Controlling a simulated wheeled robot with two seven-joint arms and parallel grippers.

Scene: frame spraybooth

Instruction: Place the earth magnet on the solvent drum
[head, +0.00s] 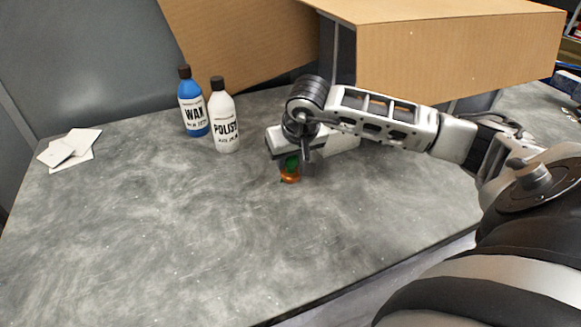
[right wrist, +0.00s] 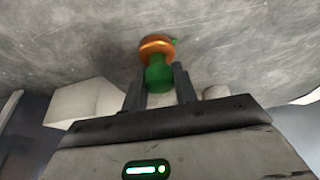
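The earth magnet (head: 290,175) looks like a small piece with an orange, copper-like base and a green grip. It is at the grey tabletop below my right gripper in the head view, with its upper part partly hidden. My right gripper (right wrist: 160,76) points down, with one finger on each side of the green grip (right wrist: 158,77); both fingers appear to touch it. The orange base (right wrist: 157,46) shows beyond the fingertips. I cannot tell whether the base touches the table. The solvent drum is not visible in either view. My left gripper is not in view.
White cards (head: 69,149) lie at the far left of the table (head: 140,235). Cardboard panels (head: 455,55) stand behind.

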